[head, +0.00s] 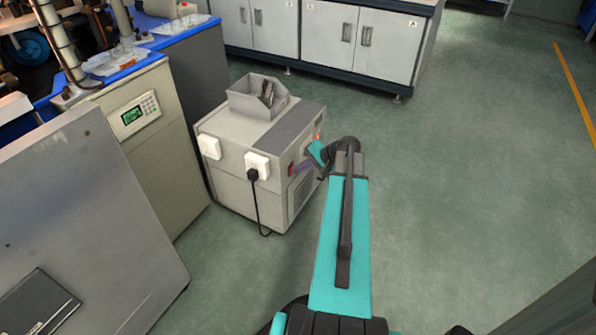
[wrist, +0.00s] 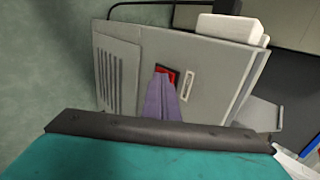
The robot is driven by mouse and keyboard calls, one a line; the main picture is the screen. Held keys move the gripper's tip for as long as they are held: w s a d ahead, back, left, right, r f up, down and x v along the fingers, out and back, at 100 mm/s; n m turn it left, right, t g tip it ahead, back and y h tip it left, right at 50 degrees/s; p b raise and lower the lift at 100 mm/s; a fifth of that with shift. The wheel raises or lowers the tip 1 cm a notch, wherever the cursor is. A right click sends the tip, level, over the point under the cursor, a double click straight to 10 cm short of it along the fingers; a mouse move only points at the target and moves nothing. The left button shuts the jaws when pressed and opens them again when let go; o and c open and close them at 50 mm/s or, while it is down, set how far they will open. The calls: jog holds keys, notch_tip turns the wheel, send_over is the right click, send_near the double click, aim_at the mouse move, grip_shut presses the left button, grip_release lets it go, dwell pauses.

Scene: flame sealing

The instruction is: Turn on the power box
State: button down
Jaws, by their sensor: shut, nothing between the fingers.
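The power box (head: 235,165) is a light grey box on the floor in the middle of the head view, with a dark top panel. A red switch (head: 290,169) shows on its side panel. In the wrist view the red switch (wrist: 171,71) sits in a dark frame on the grey panel. My gripper (wrist: 163,78) is shut and empty. Its purple fingertips overlap the lower left part of the switch; I cannot tell whether they touch it. In the head view my gripper (head: 297,167) is at the side panel, close to the switch.
White sockets (head: 258,165) sit on the box's front, one with a black plug and cable (head: 257,210). An open grey hopper (head: 257,97) stands on top. A beige cabinet (head: 160,150) with a keypad is at left. White cupboards (head: 330,35) stand behind. Floor at right is clear.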

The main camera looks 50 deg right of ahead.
jog(key=shift+s, duration=0.1)
jog(key=s+d+r+p, duration=0.3)
jog(key=s+r, duration=0.2)
jog(key=s, duration=0.6)
jog(key=shift+s+d, duration=0.15)
jog(key=shift+s, duration=0.25)
